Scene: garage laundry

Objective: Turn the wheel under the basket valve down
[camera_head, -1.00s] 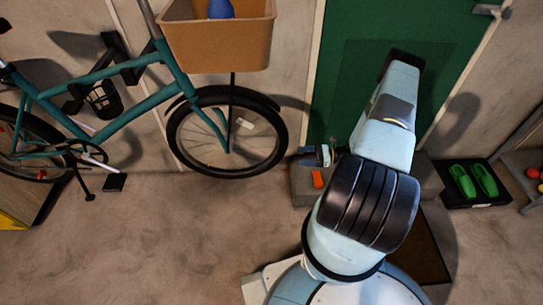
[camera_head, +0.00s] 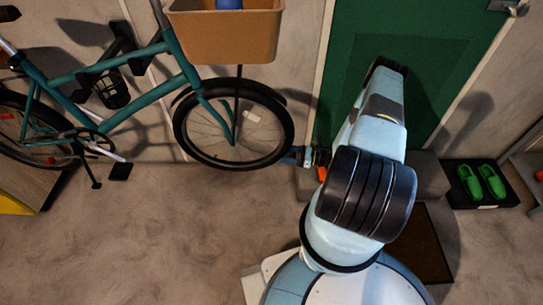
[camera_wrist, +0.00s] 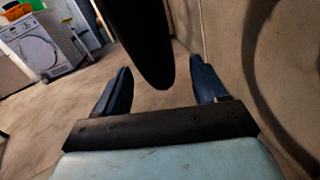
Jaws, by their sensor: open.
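The front wheel of a teal bicycle has a dark tyre (camera_head: 287,112) and stands under a tan basket (camera_head: 226,38). A small pale piece (camera_head: 252,116) shows inside the wheel, right of its hub; I cannot tell whether it is the valve. My gripper (camera_head: 291,157) is at the lower right edge of the tyre, partly hidden by my arm. In the wrist view, my gripper (camera_wrist: 162,85) is open, and a dark curved section of tyre (camera_wrist: 149,40) reaches down between the directions of its two fingers. I cannot tell whether they touch it.
A grey step (camera_head: 430,178) with an orange item (camera_head: 322,173) lies by the green door (camera_head: 440,50), right of the wheel. Green clogs (camera_head: 482,181) sit on a dark tray farther right. The floor in front of the bicycle is clear.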

